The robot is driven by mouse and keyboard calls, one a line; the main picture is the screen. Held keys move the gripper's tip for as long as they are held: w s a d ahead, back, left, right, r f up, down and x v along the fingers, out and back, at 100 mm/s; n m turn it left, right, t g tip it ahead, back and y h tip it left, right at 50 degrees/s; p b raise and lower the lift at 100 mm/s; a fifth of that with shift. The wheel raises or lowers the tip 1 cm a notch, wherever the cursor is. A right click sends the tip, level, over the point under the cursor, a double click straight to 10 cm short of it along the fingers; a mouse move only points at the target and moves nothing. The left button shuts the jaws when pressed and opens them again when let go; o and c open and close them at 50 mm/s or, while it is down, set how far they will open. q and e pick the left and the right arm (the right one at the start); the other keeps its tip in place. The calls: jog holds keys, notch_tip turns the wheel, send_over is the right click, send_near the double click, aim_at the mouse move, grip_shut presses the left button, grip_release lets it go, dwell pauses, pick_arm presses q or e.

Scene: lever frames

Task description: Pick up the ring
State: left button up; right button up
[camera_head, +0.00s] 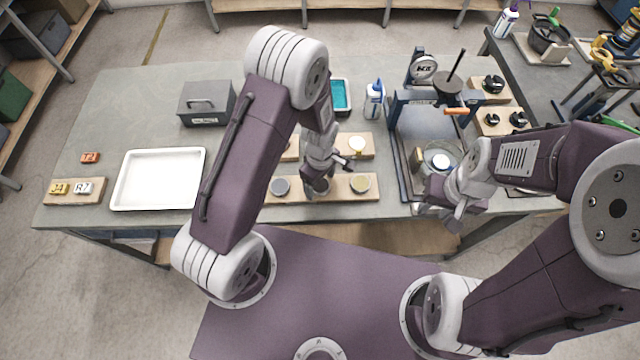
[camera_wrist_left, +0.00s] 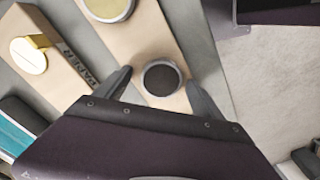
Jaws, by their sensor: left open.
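A round piece with a pale grey rim and a dark centre (camera_wrist_left: 162,78), which looks like the ring, sits on a wooden board (camera_wrist_left: 205,62). My left gripper (camera_wrist_left: 160,76) is open, with one finger on each side of this piece in the left wrist view. I cannot tell whether the fingers touch it. In the head view my left gripper (camera_head: 318,182) is over the middle of the front wooden board (camera_head: 339,190) and mostly hides the piece. My right gripper (camera_head: 440,212) is near the table's front edge at the right, its fingers apart and empty.
A grey disc (camera_head: 280,187) and a yellowish disc (camera_head: 360,184) sit on either side on the same board. A second board (camera_head: 368,152) lies behind it. A white tray (camera_head: 158,180) is at the left. A blue press frame (camera_head: 396,140) stands to the right.

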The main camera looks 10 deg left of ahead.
pick_arm(q)
jog(key=shift+s+r, duration=0.1)
jog(key=shift+s, duration=0.05)
jog(key=c, duration=1.7)
jog(key=shift+o, duration=0.2)
